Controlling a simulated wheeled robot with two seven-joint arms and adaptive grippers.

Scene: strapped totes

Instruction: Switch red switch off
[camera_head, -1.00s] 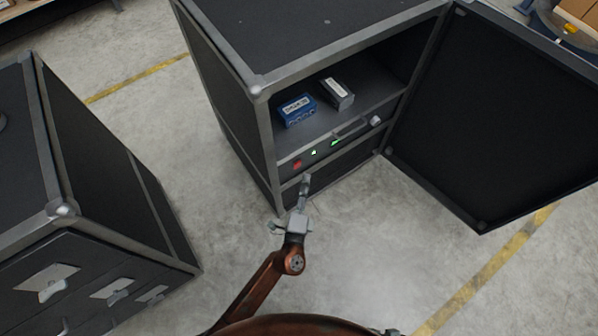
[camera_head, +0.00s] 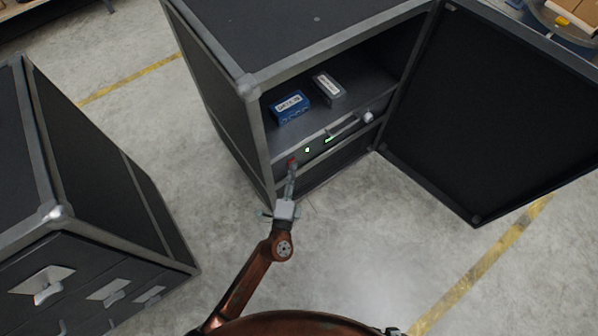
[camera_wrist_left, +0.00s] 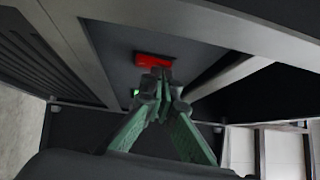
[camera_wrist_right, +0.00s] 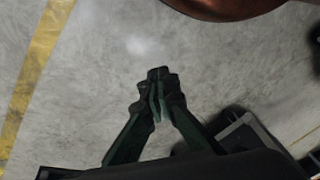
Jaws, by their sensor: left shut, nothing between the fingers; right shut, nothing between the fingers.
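The red switch (camera_head: 291,161) sits at the left end of the panel under the shelf of the open black cabinet. In the left wrist view the red switch (camera_wrist_left: 153,61) is a wide red rocker, partly covered by my fingertips. My left gripper (camera_head: 291,172) is shut and empty, its tips at the switch's lower edge; contact is hard to tell. It also shows in the left wrist view (camera_wrist_left: 158,80). My right gripper (camera_wrist_right: 157,78) is shut and empty over bare floor in the right wrist view.
Green lights (camera_head: 328,139) glow right of the switch. A blue box (camera_head: 290,107) and a grey box (camera_head: 328,88) stand on the shelf above. The cabinet door (camera_head: 480,110) is swung open at right. Another black cabinet (camera_head: 90,230) stands at left. The floor between is free.

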